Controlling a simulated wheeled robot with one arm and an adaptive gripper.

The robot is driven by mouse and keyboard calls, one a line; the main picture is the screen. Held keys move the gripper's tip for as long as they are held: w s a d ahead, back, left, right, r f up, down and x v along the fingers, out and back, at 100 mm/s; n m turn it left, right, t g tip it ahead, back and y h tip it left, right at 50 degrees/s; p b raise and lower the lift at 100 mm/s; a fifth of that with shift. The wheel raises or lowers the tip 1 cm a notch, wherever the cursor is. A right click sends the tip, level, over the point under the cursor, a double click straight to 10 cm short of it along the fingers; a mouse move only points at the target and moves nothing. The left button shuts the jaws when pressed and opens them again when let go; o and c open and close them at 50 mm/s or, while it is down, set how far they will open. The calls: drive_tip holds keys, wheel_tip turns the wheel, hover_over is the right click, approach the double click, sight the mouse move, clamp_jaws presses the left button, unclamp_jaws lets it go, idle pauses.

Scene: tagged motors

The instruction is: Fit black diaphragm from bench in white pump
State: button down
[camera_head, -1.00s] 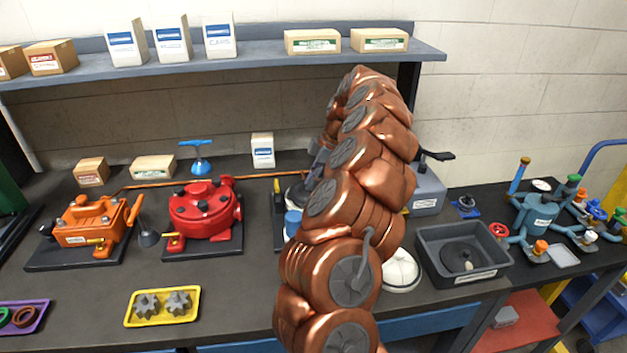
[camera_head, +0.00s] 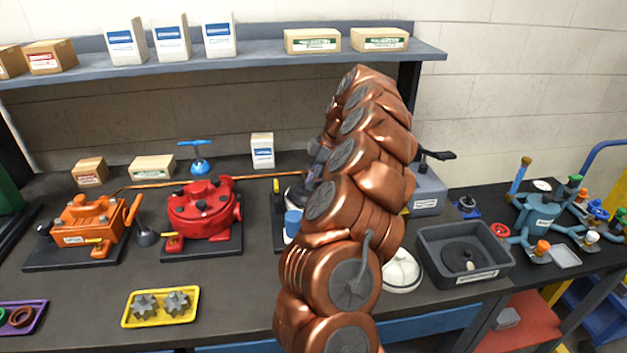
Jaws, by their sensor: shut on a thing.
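My copper arm rises through the middle of the view and covers much of the bench behind it. My gripper (camera_head: 314,166) shows only in part at the arm's left edge. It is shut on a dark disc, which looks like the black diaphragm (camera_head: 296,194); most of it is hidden. Just below are a blue part (camera_head: 293,222) and a dark base plate, partly covered by my arm. The white pump's body is mostly hidden there, and I cannot tell whether the diaphragm touches it. A white dome-shaped cover (camera_head: 402,272) lies right of my arm.
A grey tray (camera_head: 431,262) at the right holds another black disc (camera_head: 460,258). A red pump (camera_head: 203,206) and an orange pump (camera_head: 88,220) stand left. A yellow tray (camera_head: 160,320) holds grey gears. The bench's front middle is clear.

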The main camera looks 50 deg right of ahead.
drive_tip(key=shift+f+b, duration=0.7)
drive_tip(key=shift+f, duration=0.25)
drive_tip(key=c, duration=1)
unclamp_jaws()
drive_tip(key=shift+c, duration=0.2)
drive_tip(key=shift+r, duration=0.1)
drive_tip(key=shift+r, duration=2.9)
drive_tip(key=v, duration=0.7)
drive_tip(key=shift+d+r, duration=0.1)
drive_tip(key=shift+r, duration=0.05)
